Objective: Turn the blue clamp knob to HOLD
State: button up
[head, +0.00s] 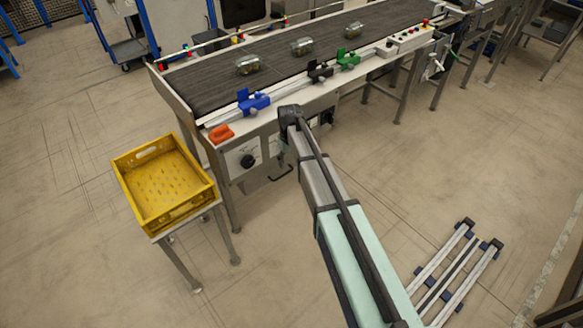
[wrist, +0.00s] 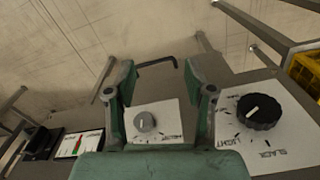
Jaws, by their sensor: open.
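The blue clamp (head: 253,101) sits on the rail along the conveyor's near edge. The setting of its knob is too small to read. My gripper (wrist: 162,85) is open and empty in the wrist view, facing the conveyor's front panel. A small grey knob (wrist: 145,121) on a white plate shows between its fingers, apart from them. To the right is a larger black knob (wrist: 259,111) with a white pointer line; its plate's upside-down lettering seems to include SLACK. The blue clamp is not in the wrist view. In the head view my arm hides the gripper's fingers.
Black (head: 320,71) and green (head: 347,59) clamps share the rail. An orange piece (head: 221,134) sits at the conveyor's near-left corner. A yellow crate (head: 205,194) stands on a stand to the left. A black hooked handle (wrist: 157,62) sticks out beyond the fingers. Floor rails lie at lower right.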

jog(key=shift+s+d+f, duration=0.4)
jog(key=shift+s+f, duration=0.4)
jog(key=shift+f, duration=0.05)
jog(key=shift+w, duration=0.1)
jog(key=s+d+f+m+g, duration=0.1)
jog(key=s+d+f, duration=0.3)
jog(key=s+f, duration=0.6)
jog(key=s+d+f+m+g, duration=0.15)
jog(key=s+d+f, duration=0.35)
jog(key=s, duration=0.8)
jog(key=s+d+f+g, duration=0.1)
jog(key=s+d+f, duration=0.1)
jog(key=s, duration=0.8)
jog(key=s+d+f+m+g, duration=0.1)
jog(key=s+d+f+g, duration=0.1)
jog(key=s, duration=0.9)
jog(key=s+d+f+m+g, duration=0.1)
jog(key=s+f, duration=0.3)
jog(key=s, duration=0.6)
jog(key=shift+s+d, duration=0.15)
jog(key=shift+d, duration=0.65)
jog(key=shift+g, duration=0.25)
